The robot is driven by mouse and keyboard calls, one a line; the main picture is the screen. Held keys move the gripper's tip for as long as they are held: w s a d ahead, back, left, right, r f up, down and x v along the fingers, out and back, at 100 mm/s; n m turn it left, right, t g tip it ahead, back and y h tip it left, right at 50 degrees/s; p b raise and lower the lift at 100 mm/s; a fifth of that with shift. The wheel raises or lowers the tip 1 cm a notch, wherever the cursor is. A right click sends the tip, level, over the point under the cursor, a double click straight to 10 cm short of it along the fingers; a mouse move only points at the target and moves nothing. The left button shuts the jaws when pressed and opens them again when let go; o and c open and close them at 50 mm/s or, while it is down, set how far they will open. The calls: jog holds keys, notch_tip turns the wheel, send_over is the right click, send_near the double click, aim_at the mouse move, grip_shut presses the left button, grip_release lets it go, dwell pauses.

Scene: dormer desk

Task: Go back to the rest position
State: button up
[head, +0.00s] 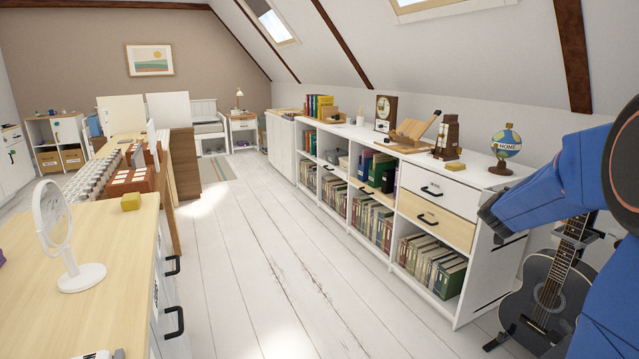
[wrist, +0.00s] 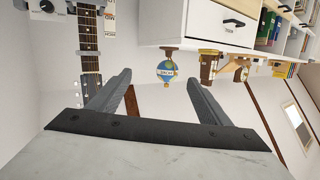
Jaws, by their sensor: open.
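My gripper (wrist: 159,78) shows in the wrist view with its two dark grey fingers apart and nothing between them. The wrist picture is upside down. The small globe (wrist: 165,73) on its stand appears beyond the gap between the fingers, well away from them. In the head view my blue arm is folded in at the right edge, in front of the guitar. A dark grey part of it shows beside the near end of the white cabinet; I cannot tell the fingers apart there.
A guitar (head: 541,303) stands close to my arm. A desk (head: 35,250) with a round mirror (head: 52,217) is at left. The floor (head: 262,260) between is clear.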

jog(key=s+a+f+n+y, duration=0.1)
jog(key=s+a+n+y, duration=0.15)
jog(key=s+a, duration=0.45)
jog(key=s+a+f+n+g+y, duration=0.15)
jog(key=s+a+y, duration=0.25)
jog(key=a, duration=0.7)
jog(key=s+a+n+y, duration=0.25)
jog(key=s+a, duration=0.25)
jog(key=a, duration=0.3)
jog(key=s+a+f+g, duration=0.2)
jog(key=s+f, duration=0.1)
jog(key=s, duration=0.6)
jog(key=s+a+f+n+g, duration=0.1)
jog(key=s+a+f+g, duration=0.1)
jog(key=s, duration=0.6)
jog(key=s+a+f+n+g+y, duration=0.1)
jog(key=s+f, duration=0.3)
jog(key=s, duration=0.5)
jog(key=shift+s+a+f+g, duration=0.35)
jog(key=shift+a+g, duration=0.1)
jog(key=shift+a, duration=0.1)
